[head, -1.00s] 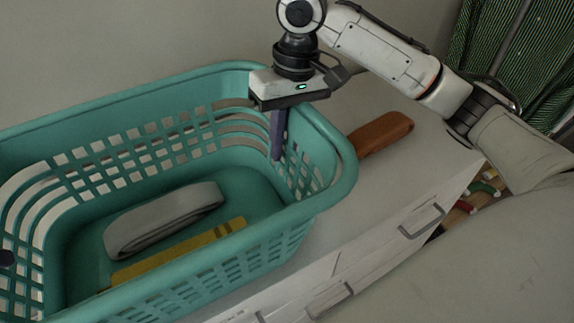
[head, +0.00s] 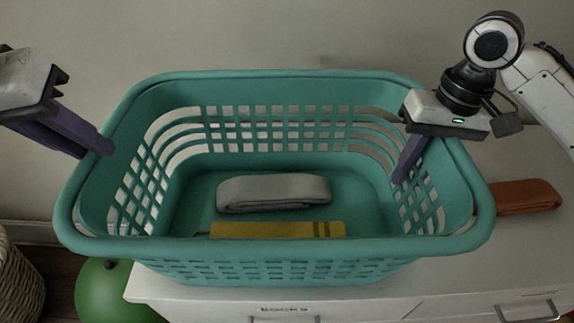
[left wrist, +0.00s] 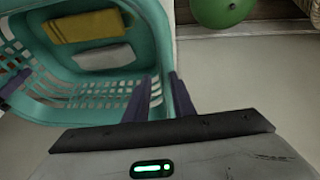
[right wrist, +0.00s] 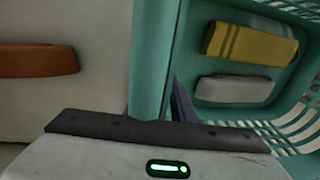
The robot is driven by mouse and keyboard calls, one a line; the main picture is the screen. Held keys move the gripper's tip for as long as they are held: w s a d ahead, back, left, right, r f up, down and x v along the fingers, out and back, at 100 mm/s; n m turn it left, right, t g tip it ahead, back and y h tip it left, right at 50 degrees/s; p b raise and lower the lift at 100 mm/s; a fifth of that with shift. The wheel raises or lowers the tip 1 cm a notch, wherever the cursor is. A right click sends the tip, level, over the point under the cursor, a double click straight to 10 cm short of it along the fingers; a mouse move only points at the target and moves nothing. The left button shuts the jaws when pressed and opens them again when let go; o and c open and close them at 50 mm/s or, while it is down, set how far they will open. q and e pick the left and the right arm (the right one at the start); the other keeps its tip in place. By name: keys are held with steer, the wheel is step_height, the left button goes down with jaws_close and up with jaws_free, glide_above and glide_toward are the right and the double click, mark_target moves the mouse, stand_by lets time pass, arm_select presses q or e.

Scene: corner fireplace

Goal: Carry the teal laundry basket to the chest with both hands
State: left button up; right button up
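The teal laundry basket (head: 280,246) stands upright on a white drawer unit (head: 160,284). A grey folded cloth (head: 275,192) and a yellow folded cloth (head: 270,229) lie inside it. My left gripper (head: 98,150) is tilted at the basket's left rim, its two fingers apart; in the left wrist view they show over the rim (left wrist: 162,82). My right gripper (head: 405,170) is at the right rim, with one finger inside the basket. The rim hides most of its other finger in the right wrist view, so its grip is unclear.
A brown object (head: 525,196) lies on the unit's top right of the basket. A green ball (head: 105,295) and a wicker basket (head: 15,280) are on the floor at the lower left. A wall rises close behind. The unit has drawer handles in front.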

steer(key=shift+r, duration=0.2)
arm_select(q)
steer(key=shift+s+a+r, duration=0.1)
steer(key=shift+s+r, duration=0.15)
steer(key=shift+r, duration=0.45)
arm_select(e)
step_height(320, 180, up, 12)
steer(key=d, duration=0.1)
steer(key=shift+d+f, duration=0.25)
steer(key=shift+d, duration=0.05)
steer(key=shift+s, duration=0.1)
